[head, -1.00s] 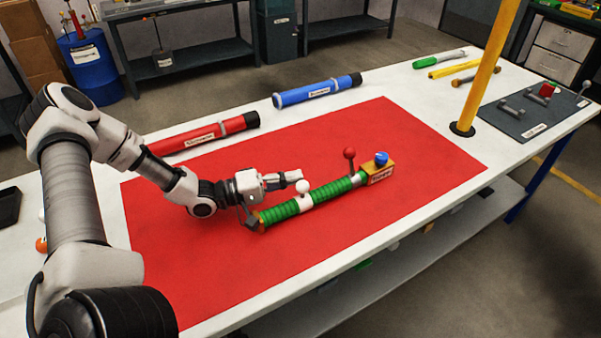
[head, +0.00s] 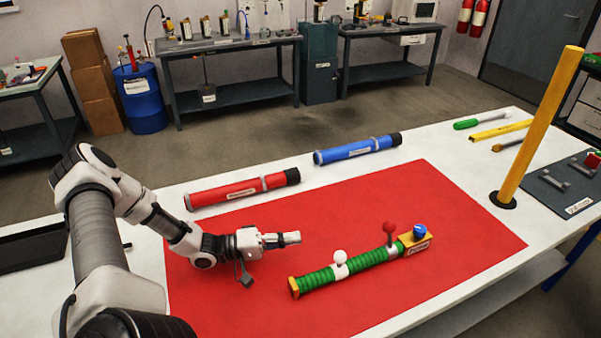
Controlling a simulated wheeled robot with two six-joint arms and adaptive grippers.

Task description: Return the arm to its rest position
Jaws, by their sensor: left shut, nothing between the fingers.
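My left arm comes in from the left, and its gripper (head: 297,237) is over the left part of the red mat (head: 400,208). The gripper is shut and empty, pointing right. It is apart from the green ribbed pump tube (head: 316,279), which lies on the mat to its lower right. The tube carries a white ball knob (head: 340,256), a red ball knob (head: 389,228) and an orange end block (head: 418,243) with a blue knob (head: 420,230). My right gripper does not show.
A red tube (head: 235,189) and a blue tube (head: 357,149) lie behind the mat. A yellow post (head: 540,125) stands at the right. A dark tray (head: 575,183) with small parts is at the far right. A black tray (head: 32,250) is at the left.

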